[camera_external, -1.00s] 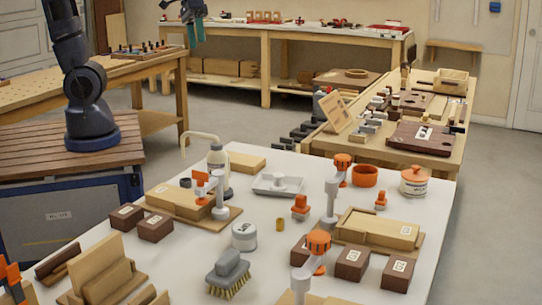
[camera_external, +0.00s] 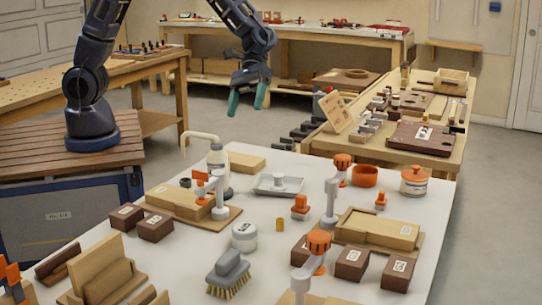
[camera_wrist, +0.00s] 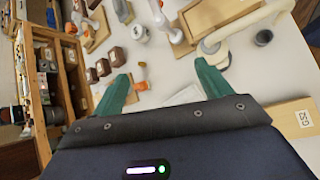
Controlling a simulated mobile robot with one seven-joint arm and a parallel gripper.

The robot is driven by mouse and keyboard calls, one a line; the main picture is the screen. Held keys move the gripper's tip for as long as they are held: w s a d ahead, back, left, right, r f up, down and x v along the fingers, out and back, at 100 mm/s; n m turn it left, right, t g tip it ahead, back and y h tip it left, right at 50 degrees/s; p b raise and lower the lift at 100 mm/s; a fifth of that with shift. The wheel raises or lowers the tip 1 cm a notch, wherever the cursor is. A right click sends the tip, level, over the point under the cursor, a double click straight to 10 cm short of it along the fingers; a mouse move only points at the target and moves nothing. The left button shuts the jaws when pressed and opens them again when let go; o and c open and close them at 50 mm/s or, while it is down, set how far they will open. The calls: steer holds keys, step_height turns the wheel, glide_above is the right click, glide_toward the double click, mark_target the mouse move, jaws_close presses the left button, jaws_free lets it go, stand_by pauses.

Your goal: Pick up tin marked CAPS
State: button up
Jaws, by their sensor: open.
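A small pale round tin (camera_external: 244,236) with a printed label stands upright near the middle of the white table; its lettering is too small to read. A white jar with an orange lid (camera_external: 414,181) stands at the far right of the table, also labelled but unreadable. My gripper (camera_external: 247,100) is in the air beyond the back edge of the white table, well away from the tin, with its green fingers spread and nothing between them. In the wrist view my gripper (camera_wrist: 163,85) is also open, above the tabletop.
White posts with orange parts (camera_external: 331,200), a pump bottle (camera_external: 217,160) and dark blocks (camera_external: 351,264) stand around.

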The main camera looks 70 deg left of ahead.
steer(key=s+d+f+n+g+h, duration=0.1)
steer(key=d+f+n+g+h, duration=0.15)
steer(key=d+f, duration=0.8)
steer(key=n, duration=0.4)
glide_toward(240, 244)
steer(key=f, duration=0.1)
steer(key=s+d+f, duration=0.1)
steer(key=s+f, duration=0.1)
steer(key=shift+d+m+g+h, duration=0.25)
steer(key=shift+d+h, duration=0.1)
steer(key=shift+s+d+f, duration=0.15)
steer(key=shift+s+d, duration=0.25)
steer(key=shift+d, duration=0.4)
steer(key=shift+s+d+f, duration=0.2)
steer(key=shift+s+d, duration=0.25)
steer(key=shift+d, duration=0.3)
steer(key=shift+s+d+f, duration=0.15)
steer(key=shift+s+d, duration=0.25)
steer(key=shift+d, duration=0.4)
steer(key=c, duration=1.1)
